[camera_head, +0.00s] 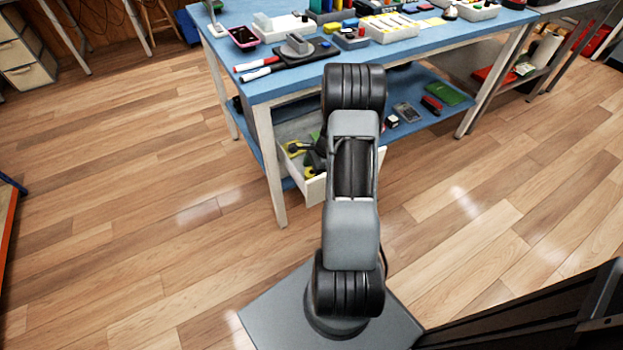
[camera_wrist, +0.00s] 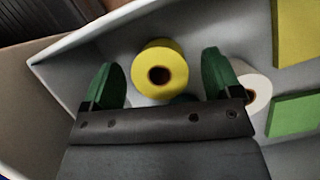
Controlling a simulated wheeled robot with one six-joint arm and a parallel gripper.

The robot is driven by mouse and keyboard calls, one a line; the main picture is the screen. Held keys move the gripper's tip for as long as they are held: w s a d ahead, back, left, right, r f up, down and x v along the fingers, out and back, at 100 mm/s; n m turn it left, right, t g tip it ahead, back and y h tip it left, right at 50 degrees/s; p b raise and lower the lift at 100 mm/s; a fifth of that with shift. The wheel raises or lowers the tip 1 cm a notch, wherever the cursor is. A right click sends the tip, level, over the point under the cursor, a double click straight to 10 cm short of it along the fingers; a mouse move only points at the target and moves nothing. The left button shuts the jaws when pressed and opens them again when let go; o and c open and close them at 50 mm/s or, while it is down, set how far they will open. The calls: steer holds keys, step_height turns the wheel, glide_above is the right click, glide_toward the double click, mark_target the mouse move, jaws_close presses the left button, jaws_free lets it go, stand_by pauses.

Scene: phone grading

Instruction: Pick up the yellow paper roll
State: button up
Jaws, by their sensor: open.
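The yellow paper roll (camera_wrist: 171,61) shows in the wrist view inside a white drawer, with its round end and dark core hole facing the camera. My gripper (camera_wrist: 162,80) is open, with one green fingertip to the left of the roll and one to the right. The roll appears between the fingertips, with a gap on the left side; I cannot tell how deep the fingers reach beside it. In the head view my arm covers much of the open drawer (camera_head: 316,190), and I cannot make out the roll there.
A white roll (camera_wrist: 259,88) stands right beside the right finger. A yellow block (camera_wrist: 295,30) and a green block (camera_wrist: 292,116) lie at the drawer's right. The drawer wall (camera_wrist: 85,36) is close on the left. The blue workbench (camera_head: 270,84) stands above the drawer.

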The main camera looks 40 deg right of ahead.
steer(key=shift+a+f, duration=0.15)
steer(key=shift+f, duration=0.25)
steer(key=shift+c, duration=0.5)
steer(key=c, duration=0.9)
steer(key=shift+r, duration=0.15)
